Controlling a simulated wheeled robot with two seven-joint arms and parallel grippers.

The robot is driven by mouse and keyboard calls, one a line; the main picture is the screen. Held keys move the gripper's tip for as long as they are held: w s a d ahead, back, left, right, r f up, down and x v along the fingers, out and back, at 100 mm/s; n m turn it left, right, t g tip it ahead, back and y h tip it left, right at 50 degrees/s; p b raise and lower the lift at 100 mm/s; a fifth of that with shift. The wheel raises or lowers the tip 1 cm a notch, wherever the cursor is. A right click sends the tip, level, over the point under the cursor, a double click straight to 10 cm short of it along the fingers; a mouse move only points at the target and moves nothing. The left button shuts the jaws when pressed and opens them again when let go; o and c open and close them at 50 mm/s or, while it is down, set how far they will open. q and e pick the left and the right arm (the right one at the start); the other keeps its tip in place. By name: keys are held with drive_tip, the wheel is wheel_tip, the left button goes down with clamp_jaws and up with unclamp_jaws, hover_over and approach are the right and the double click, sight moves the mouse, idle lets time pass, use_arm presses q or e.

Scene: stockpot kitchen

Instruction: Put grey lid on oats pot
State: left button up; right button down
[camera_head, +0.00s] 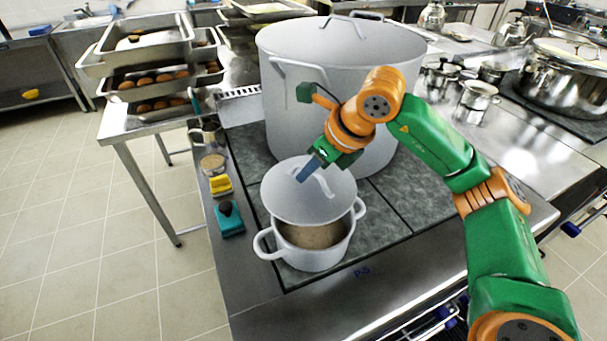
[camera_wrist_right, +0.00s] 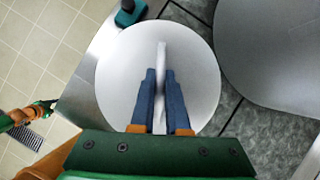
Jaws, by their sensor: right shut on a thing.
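The grey lid (camera_head: 292,200) is a round disc with a bar handle, also seen in the right wrist view (camera_wrist_right: 110,75). My right gripper (camera_head: 306,174) is shut on the lid's handle; its blue fingers (camera_wrist_right: 161,75) sit either side of it. The lid is over the back part of the oats pot (camera_head: 310,258), a small light-grey pot with two side handles. Oats (camera_head: 315,236) show at the pot's front opening. Whether the lid touches the rim is unclear. An orange and green part of my left arm, seemingly with its gripper (camera_wrist_right: 46,106), shows small in the wrist view.
A big stockpot (camera_head: 335,85) stands close behind the oats pot. A teal item (camera_head: 229,218), a yellow sponge (camera_head: 221,186) and jars line the counter's left edge. Trays of buns (camera_head: 160,78) stand at the left. Shiny pots (camera_head: 475,100) stand at the right.

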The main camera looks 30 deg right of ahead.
sight(321, 192)
drive_tip(key=shift+s+d+f+b, duration=0.25)
drive_tip(key=shift+s+f+b, duration=0.25)
drive_tip(key=shift+s, duration=0.15)
drive_tip(key=shift+s+d+f+b, duration=0.25)
drive_tip(key=shift+s+f+b, duration=0.15)
drive_tip(key=shift+s+b, duration=0.15)
drive_tip(key=f+b, duration=0.1)
drive_tip(key=f, duration=0.1)
drive_tip(key=w+f+b, duration=0.1)
drive_tip(key=f+b, duration=0.1)
drive_tip(key=shift+a+f, duration=0.2)
drive_tip(key=shift+s+r, duration=0.15)
drive_tip(key=shift+s, duration=0.05)
use_arm(q)
drive_tip(key=f, duration=0.1)
drive_tip(key=s+f, duration=0.1)
drive_tip(key=f, duration=0.3)
drive_tip(key=shift+s+d+f, duration=0.15)
drive_tip(key=shift+s+d, duration=0.1)
drive_tip(key=shift+w, duration=0.1)
use_arm(e)
drive_tip(key=shift+w, duration=0.1)
use_arm(q)
drive_tip(key=shift+f+b, duration=0.35)
drive_tip(key=shift+b, duration=0.15)
use_arm(e)
drive_tip(key=shift+f, duration=0.3)
drive_tip(key=shift+f, duration=0.25)
use_arm(q)
drive_tip(key=shift+f, duration=0.25)
